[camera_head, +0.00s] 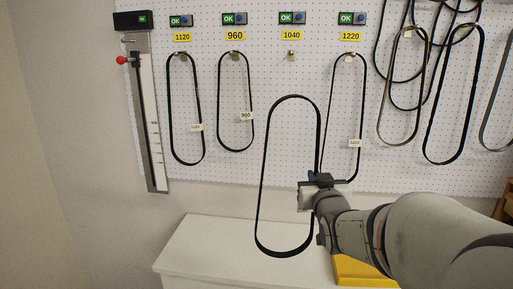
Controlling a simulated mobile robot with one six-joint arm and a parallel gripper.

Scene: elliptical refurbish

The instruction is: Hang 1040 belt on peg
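A black belt loop (262,185) hangs upright in the air in front of the board, held at its right side by my gripper (316,184). My gripper appears shut on it; the fingertips are small and partly hidden by the belt. I see no readable tag on this belt. The peg (291,56) under the yellow 1040 label (291,36) is bare. It is above the belt's top edge, well apart from it.
Belts hang under the labels 1120 (185,110), 960 (220,105) and 1220 (332,95). The 1220 belt is partly behind the held belt and gripper. Several loose belts (425,130) hang at right. A white cabinet top (210,250) and yellow object (358,272) are below.

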